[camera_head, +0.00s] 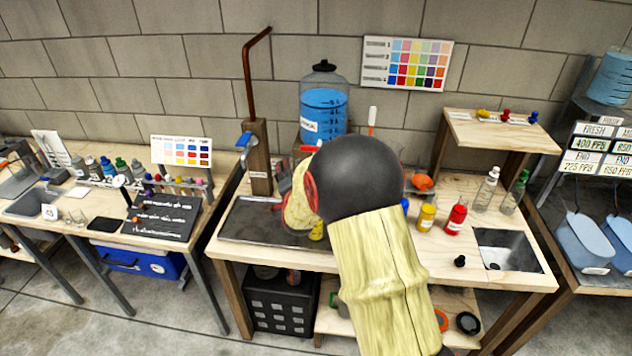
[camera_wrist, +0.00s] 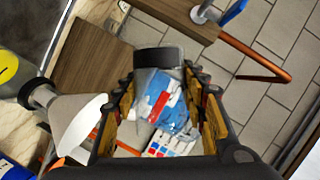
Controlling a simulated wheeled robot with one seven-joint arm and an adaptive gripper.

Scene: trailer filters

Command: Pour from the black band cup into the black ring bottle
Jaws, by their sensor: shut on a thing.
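My gripper (camera_wrist: 160,112) is shut on a clear cup, the black band cup (camera_wrist: 158,60), whose dark band shows at its far end in the wrist view. Blue, red and white shapes show through the clear wall, so I cannot tell what it holds. In the head view my gripper (camera_head: 297,206) is over the bench near the dark tray, and my wrist hides most of the cup. To the left in the wrist view is a pale cone (camera_wrist: 80,122) with a black ring (camera_wrist: 40,93) at its narrow end. I cannot tell if this belongs to the black ring bottle.
A blue-filled tank (camera_head: 324,110) stands behind my gripper. A wooden post (camera_head: 259,160) with a blue tap and copper pipe (camera_head: 247,75) rises to its left. Yellow (camera_head: 427,216) and red (camera_head: 456,217) bottles, clear bottles (camera_head: 486,190) and a sink (camera_head: 508,252) are at right.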

